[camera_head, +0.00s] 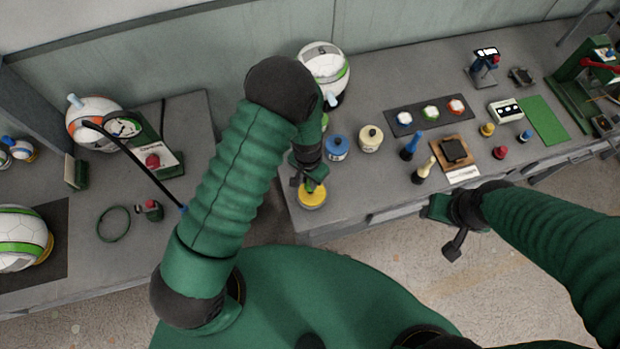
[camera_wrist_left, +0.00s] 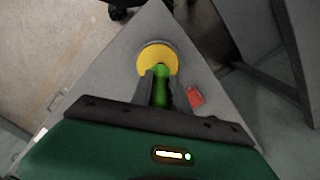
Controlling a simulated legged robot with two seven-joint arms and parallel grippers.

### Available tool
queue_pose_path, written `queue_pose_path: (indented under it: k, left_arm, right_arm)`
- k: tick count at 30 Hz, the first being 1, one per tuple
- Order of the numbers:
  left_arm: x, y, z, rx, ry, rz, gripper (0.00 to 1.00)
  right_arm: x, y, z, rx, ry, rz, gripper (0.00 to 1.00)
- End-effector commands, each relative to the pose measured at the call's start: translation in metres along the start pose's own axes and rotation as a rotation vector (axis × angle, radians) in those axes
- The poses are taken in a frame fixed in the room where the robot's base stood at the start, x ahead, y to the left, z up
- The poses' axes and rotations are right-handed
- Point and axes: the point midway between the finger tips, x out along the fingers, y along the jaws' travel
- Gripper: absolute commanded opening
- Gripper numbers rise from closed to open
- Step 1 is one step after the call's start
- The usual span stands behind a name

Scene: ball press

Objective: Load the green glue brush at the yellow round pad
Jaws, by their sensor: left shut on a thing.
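The yellow round pad (camera_head: 312,197) lies near the front left corner of the right-hand bench. It also shows in the left wrist view (camera_wrist_left: 158,58), just ahead of the fingers. My left gripper (camera_head: 309,184) is over the pad and shut on the green glue brush (camera_wrist_left: 161,88). The brush's far end overlaps the pad in the wrist view; whether it touches the pad I cannot tell. In the head view the brush is mostly hidden by the gripper. My right gripper (camera_head: 440,228) hangs over the floor in front of the bench; its finger opening is unclear.
Blue (camera_head: 337,146) and cream (camera_head: 370,138) pots stand behind the pad. Blue (camera_head: 411,146) and cream (camera_head: 424,170) handled tools stand to the right. A ball (camera_head: 324,68) sits behind my left arm. A red item (camera_wrist_left: 195,96) lies beside the brush.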

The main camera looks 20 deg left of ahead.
Motion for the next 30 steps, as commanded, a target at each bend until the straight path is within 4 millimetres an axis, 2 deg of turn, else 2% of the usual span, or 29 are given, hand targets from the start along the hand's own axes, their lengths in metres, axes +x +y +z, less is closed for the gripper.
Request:
queue_pose_path:
  k: [30]
  left_arm:
    - [0.0053,0.0006,0.0008,0.001,0.001,0.0,0.0]
  right_arm:
    - [0.0045,0.0001,0.0009,0.0,0.0,0.0,0.49]
